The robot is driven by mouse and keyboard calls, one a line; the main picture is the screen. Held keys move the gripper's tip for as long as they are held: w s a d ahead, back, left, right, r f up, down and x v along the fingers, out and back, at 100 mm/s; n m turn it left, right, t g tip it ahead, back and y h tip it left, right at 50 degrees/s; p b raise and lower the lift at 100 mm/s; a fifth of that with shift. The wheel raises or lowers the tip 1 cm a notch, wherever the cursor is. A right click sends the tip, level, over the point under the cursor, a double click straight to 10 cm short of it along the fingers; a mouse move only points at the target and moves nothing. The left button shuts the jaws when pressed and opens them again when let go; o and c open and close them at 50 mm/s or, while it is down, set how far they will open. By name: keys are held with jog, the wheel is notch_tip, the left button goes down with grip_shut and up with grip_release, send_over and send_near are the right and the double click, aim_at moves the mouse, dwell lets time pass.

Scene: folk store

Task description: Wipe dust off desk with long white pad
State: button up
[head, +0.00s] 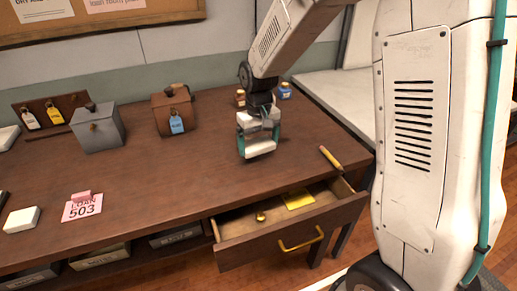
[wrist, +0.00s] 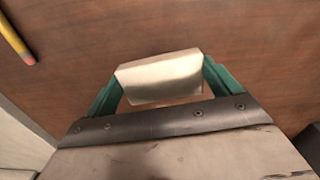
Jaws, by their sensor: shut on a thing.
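My gripper (head: 258,146) is over the right part of the brown wooden desk (head: 215,160). Its green fingers are shut on a long white pad (head: 261,150), which also shows between the fingertips in the wrist view (wrist: 160,78). The pad is at or just above the desk top; I cannot tell whether it touches. No dust is clear to see on the desk top in either view.
A yellow pencil-like stick (head: 330,158) lies near the right edge. An open drawer (head: 290,222) juts out at the front. A grey box (head: 98,127), a brown box (head: 174,112) and small jars (head: 285,90) stand at the back. A loan card (head: 82,206) and white block (head: 22,219) are left.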

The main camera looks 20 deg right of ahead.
aim_at(259, 144)
jog(key=shift+r, duration=2.1)
